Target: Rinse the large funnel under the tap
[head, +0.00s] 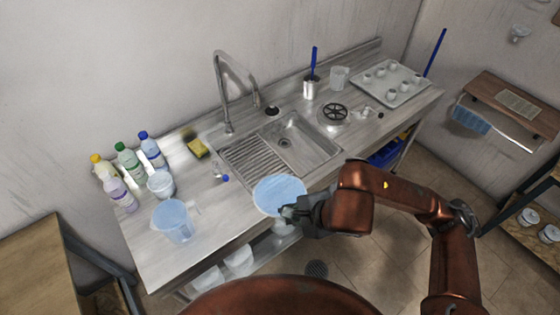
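The large funnel (279,192) is light blue with a wide round mouth facing up. It shows in the head view at the counter's front edge, in front of the sink. My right gripper (289,211) is at the funnel's near rim and appears shut on it; the fingertips are partly hidden. The funnel's spout is mostly hidden. The tap (222,85) is a tall curved metal faucet behind the sink (292,143), well behind and left of the funnel. My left gripper is not in view.
A ribbed drainboard (250,162) lies left of the basin. Several bottles (128,160), a blue-tinted jug (173,222) and a yellow sponge (196,148) stand on the left counter. A tray of small cups (390,83) and a black handwheel (335,112) are at right.

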